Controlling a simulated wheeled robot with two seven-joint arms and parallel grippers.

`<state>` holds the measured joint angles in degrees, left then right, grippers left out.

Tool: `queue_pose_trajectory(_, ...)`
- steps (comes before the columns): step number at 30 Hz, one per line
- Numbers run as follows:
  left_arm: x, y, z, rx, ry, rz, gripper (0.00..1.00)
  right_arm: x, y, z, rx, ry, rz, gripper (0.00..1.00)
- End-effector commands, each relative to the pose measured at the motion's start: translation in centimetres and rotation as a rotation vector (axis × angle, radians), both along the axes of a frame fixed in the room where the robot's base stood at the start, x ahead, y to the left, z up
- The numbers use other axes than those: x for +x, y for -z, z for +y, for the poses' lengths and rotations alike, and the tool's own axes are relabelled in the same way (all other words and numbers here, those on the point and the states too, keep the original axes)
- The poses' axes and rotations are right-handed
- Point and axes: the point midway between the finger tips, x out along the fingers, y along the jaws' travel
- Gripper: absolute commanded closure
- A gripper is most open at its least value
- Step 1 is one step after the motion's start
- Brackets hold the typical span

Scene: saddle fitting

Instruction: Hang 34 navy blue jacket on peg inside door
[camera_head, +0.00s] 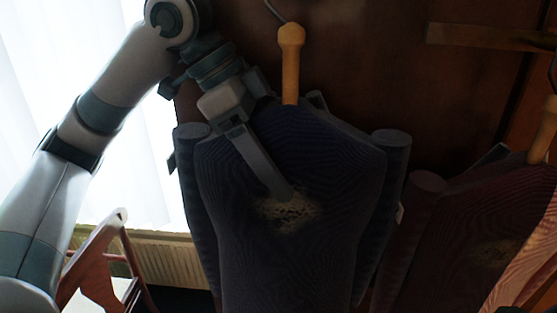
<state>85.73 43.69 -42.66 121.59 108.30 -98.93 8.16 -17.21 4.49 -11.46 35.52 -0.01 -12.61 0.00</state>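A dark navy blue jacket (290,240) hangs upright in the middle of the view, with a worn pale patch on its front. A light wooden hanger neck (291,62) rises from its collar, with a thin wire hook above it against dark wood. My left gripper (272,180) is at the jacket's upper left front. One long grey finger lies across the chest, its tip at the pale patch. The other finger is not clearly seen, so I cannot tell whether it grips the cloth. A peg is not clearly visible. My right gripper is out of view.
A dark reddish jacket (455,235) on another wooden hanger hangs close at the right. A wooden bar (485,38) crosses the dark panel at upper right. A reddish wooden chair (100,260) stands at lower left, by a bright curtained window (50,100) and a radiator (165,255).

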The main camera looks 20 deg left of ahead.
Motion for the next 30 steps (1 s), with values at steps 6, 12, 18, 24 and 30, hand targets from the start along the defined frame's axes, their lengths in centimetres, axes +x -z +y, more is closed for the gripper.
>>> queue_pose_trajectory(6,0.0,0.1,0.0,0.003,0.0,0.002,0.26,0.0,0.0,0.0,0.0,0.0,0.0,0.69)
queue_pose_trajectory(12,-0.1,-0.5,0.4,0.001,-0.001,0.001,0.26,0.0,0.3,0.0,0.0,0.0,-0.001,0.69)
queue_pose_trajectory(18,-0.4,-2.5,1.4,0.0,-0.001,-0.003,0.26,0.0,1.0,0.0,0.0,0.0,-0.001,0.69)
queue_pose_trajectory(24,-0.9,-5.6,3.2,-0.001,-0.001,-0.003,0.26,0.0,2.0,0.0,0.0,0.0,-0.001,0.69)
queue_pose_trajectory(30,-1.5,-9.2,5.2,-0.002,-0.001,-0.003,0.26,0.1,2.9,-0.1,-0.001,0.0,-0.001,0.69)
